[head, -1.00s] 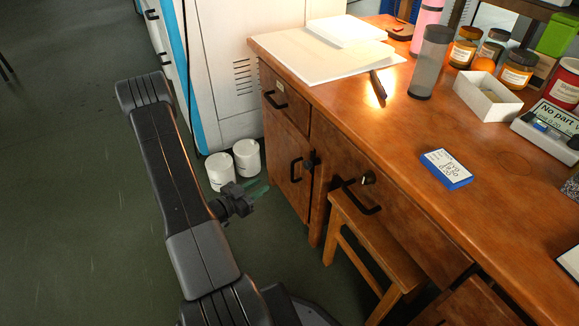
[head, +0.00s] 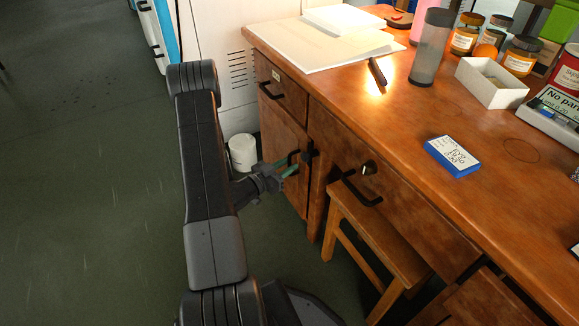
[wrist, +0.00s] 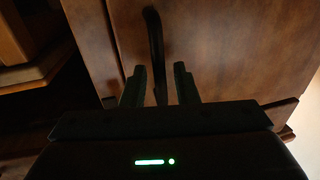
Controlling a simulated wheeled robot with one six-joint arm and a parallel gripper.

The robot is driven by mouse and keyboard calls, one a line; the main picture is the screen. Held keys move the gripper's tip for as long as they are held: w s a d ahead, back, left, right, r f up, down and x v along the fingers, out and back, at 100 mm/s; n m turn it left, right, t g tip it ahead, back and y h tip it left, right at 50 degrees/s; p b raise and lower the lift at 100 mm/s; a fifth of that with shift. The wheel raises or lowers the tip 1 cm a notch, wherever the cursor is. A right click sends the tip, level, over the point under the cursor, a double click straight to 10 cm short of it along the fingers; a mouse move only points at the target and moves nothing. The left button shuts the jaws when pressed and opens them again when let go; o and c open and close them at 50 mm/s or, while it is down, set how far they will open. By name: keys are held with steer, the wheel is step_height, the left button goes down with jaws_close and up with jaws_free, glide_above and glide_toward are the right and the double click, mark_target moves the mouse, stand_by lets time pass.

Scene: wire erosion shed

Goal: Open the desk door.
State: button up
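The desk door (head: 278,132) is the brown wooden panel below the small drawer at the desk's left end. It looks closed. Its black bar handle (head: 294,157) is partly hidden by my gripper in the head view. My gripper (head: 288,168) is at the door front, by the handle. In the wrist view the door (wrist: 235,50) fills much of the picture, and the handle (wrist: 155,50) runs down between the two fingertips of my gripper (wrist: 160,84). The fingers are apart, with a gap visible on each side of the handle.
A wooden stool (head: 375,240) stands under the desk, right of the door. A white tub (head: 242,153) is on the floor left of the door, by the white cabinet (head: 222,60). The floor (head: 90,200) to the left is clear.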

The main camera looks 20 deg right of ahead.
steer(key=shift+w+d, duration=0.2)
steer(key=shift+d, duration=0.45)
jaws_close()
steer(key=shift+a, duration=0.15)
